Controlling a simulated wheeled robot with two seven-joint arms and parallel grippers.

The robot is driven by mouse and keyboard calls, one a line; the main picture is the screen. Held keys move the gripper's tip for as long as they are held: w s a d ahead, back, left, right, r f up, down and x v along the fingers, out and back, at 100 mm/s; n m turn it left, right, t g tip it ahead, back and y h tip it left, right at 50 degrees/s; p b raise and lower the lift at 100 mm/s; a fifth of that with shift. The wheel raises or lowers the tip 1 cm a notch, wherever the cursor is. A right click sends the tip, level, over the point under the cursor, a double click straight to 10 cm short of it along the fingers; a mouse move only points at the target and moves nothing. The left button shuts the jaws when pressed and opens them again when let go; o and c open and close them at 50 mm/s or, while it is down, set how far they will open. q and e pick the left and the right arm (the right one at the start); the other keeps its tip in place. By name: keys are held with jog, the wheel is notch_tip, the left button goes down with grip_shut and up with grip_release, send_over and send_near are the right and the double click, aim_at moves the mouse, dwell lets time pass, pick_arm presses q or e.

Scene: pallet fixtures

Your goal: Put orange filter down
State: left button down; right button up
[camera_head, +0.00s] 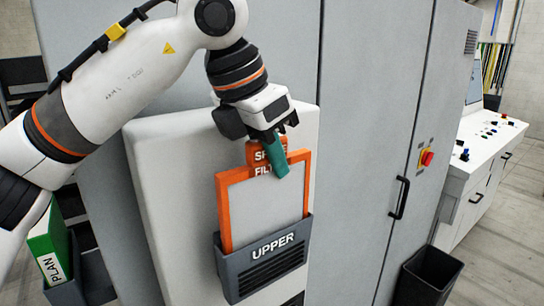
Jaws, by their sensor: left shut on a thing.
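The orange filter (224,215) is an upright orange frame around a pale grey panel, with a lettered orange tab at its top. Its lower end sits inside the dark grey holder marked UPPER (262,270), whose front hides the filter's bottom edge. My left gripper (275,150) comes down from above and is shut on the filter's top tab, partly covering the lettering. A green piece shows at the fingers, in front of the tab. My right gripper is not in view.
The holder is on a light grey cabinet panel (165,190). A tall grey cabinet with a black handle (399,198) and red knob (427,158) stands right. A black bin (428,275) is at lower right. A green PLAN binder (50,245) is at lower left.

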pick_arm(q)
jog(key=shift+f, duration=0.4)
jog(key=c, duration=1.3)
grip_release()
jog(key=shift+s+f, duration=0.1)
jog(key=shift+f, duration=0.1)
jog(key=shift+c, duration=0.2)
jog(key=shift+r, duration=0.35)
jog(key=shift+r+p, duration=0.6)
jog(key=shift+p, duration=0.2)
jog(key=b+v, duration=0.2)
jog(key=v, duration=0.1)
jog(key=shift+a, duration=0.1)
jog(key=b+v, duration=0.1)
jog(key=v, duration=0.8)
jog(key=shift+b, duration=0.4)
